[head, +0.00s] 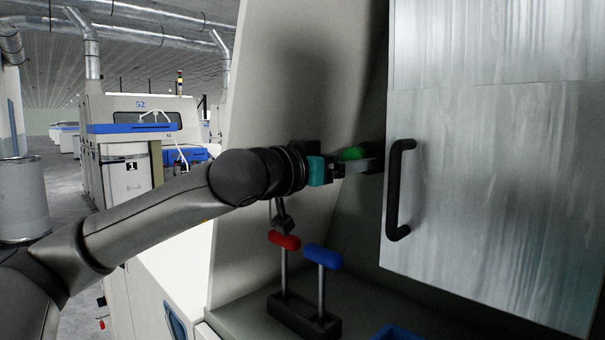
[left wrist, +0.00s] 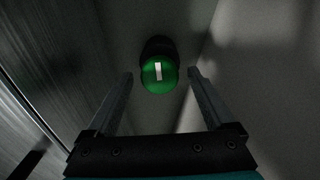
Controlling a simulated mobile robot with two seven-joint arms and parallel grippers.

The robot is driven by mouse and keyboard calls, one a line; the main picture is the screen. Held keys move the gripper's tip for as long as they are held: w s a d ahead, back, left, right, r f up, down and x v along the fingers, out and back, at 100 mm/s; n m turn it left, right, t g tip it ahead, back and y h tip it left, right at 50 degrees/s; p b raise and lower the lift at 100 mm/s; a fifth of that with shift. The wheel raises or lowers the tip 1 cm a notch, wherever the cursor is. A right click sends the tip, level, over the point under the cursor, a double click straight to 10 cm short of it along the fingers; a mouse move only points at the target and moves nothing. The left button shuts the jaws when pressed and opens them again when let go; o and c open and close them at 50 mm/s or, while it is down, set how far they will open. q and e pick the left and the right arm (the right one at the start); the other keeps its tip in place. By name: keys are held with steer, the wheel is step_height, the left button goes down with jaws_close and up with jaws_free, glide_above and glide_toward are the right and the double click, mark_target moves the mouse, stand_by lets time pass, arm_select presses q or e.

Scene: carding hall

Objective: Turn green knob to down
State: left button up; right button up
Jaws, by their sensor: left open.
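The green knob (left wrist: 159,74) is round with a white bar mark, on a dark round base against the back panel. The bar looks close to upright in the left wrist view. In the head view the green knob (head: 352,154) shows just above my left gripper's fingers, partly hidden by them. My left gripper (head: 362,166) is open, and in the left wrist view its two fingers (left wrist: 160,78) lie on either side of the knob with gaps to both. I cannot tell whether the fingertips reach past its face. My right gripper is in neither view.
A metal door with a black handle (head: 397,190) stands close to the right of my left gripper. Below are a red lever (head: 284,241) and a blue lever (head: 322,257) on a black base. A blue object (head: 396,333) lies at the bottom edge.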

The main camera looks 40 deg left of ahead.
arm_select(q)
steer(key=s+b, duration=0.5)
steer(key=s, duration=0.8)
steer(key=shift+a, duration=0.45)
steer(key=shift+w, duration=0.1)
